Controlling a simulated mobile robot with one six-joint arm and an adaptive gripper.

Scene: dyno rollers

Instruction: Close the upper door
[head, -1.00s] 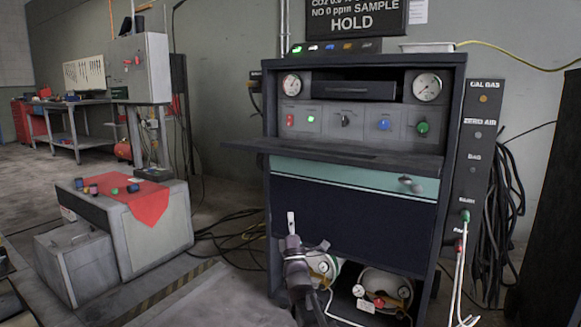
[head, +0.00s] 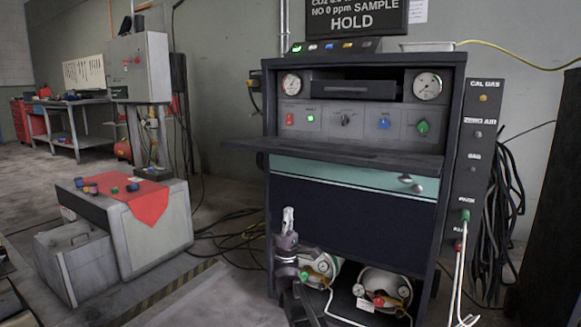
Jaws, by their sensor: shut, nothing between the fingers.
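The upper door (head: 335,155) of the dark cabinet is a dark flap that juts out nearly level below the control panel, so it stands open. Its front edge reaches past the cabinet's left side. My gripper (head: 288,213) points up in front of the cabinet's lower left part, below the flap and apart from it. Its fingers are together, with nothing seen between them.
Above the flap are gauges (head: 428,86) and a row of coloured knobs. Below it are a green drawer front (head: 330,176) with a handle and a dark blue panel (head: 350,225). Round tanks (head: 383,285) sit in the bottom opening. White hoses (head: 459,280) hang at the right.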

